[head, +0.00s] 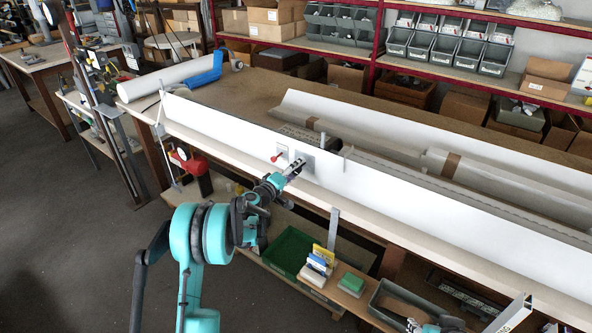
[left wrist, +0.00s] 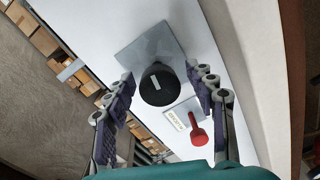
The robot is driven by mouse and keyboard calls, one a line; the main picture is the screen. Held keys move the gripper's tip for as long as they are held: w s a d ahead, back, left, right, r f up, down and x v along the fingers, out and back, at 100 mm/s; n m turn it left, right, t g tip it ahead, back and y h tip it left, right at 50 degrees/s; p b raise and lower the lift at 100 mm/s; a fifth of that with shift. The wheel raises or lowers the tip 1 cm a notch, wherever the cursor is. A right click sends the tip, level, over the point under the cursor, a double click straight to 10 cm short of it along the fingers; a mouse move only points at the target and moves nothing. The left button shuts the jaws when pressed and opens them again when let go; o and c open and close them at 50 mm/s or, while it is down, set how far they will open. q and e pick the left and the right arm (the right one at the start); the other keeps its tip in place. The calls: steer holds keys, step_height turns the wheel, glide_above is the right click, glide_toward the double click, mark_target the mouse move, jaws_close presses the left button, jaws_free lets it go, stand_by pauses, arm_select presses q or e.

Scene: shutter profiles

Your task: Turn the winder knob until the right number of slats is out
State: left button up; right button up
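The winder knob (left wrist: 158,85) is a black round knob with a small white mark, on a grey square plate (left wrist: 150,45) fixed to a long white panel (head: 400,193). The plate also shows in the head view (head: 311,157). My left gripper (head: 297,167) is in front of the plate. In the left wrist view its fingers (left wrist: 160,70) are spread on either side of the knob, with gaps visible. A red lever (left wrist: 198,131) sits beside the knob next to a small label (left wrist: 175,120). A small part of my right arm shows at the bottom edge; its fingers are unclear. I cannot make out separate slats.
The panel stands along the front of a long workbench (head: 250,92). Rolled sheets (head: 380,125) lie behind it. A white roll (head: 165,80) and a blue tool (head: 205,75) lie at the left end. A green crate (head: 287,250) and small boxes sit on the shelf below.

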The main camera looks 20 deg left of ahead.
arm_select(q)
steer(key=v, duration=1.2)
